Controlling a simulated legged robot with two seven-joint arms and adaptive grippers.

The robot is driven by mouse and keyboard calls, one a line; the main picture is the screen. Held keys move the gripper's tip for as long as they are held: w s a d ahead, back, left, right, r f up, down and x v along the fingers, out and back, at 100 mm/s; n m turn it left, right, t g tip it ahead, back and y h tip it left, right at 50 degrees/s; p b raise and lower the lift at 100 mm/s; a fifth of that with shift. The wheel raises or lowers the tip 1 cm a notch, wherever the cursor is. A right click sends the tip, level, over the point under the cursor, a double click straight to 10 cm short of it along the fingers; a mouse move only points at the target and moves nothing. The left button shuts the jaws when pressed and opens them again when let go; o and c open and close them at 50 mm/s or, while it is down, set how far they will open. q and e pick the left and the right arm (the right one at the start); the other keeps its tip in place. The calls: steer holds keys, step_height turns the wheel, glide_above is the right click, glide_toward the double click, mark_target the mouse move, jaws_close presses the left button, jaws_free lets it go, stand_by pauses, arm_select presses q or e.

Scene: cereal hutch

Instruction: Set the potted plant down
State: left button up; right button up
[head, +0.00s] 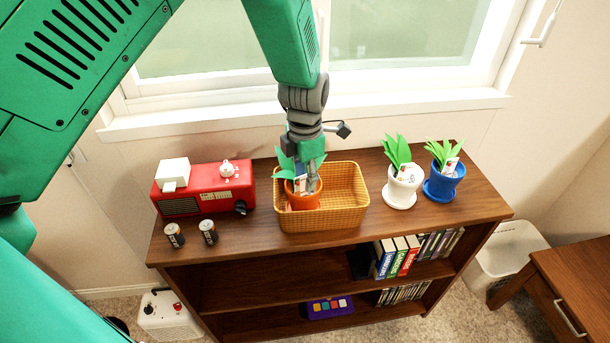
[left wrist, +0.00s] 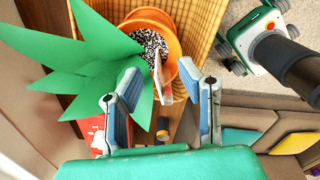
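The orange potted plant (head: 306,200) with green paper-like leaves stands in the left part of the woven basket (head: 345,211) on top of the hutch. My left gripper (head: 303,182) reaches down from above to the pot's rim. In the left wrist view, my left gripper (left wrist: 160,92) has its two fingers apart. The orange pot (left wrist: 170,40), with speckled soil and a white tag (left wrist: 160,78), lies just beyond the fingertips. The leaves spread to the left. The pot's base and the basket floor under it are hidden. My right gripper is not in view.
White (head: 401,187) and blue (head: 444,182) potted plants stand right of the basket. A red radio (head: 205,188) and two batteries (head: 175,235) are on the left. A window sill (head: 410,100) runs behind.

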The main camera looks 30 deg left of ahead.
arm_select(q)
step_height(320, 180, up, 12)
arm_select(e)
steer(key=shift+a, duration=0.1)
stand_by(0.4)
arm_select(q)
steer(key=shift+a, duration=0.4)
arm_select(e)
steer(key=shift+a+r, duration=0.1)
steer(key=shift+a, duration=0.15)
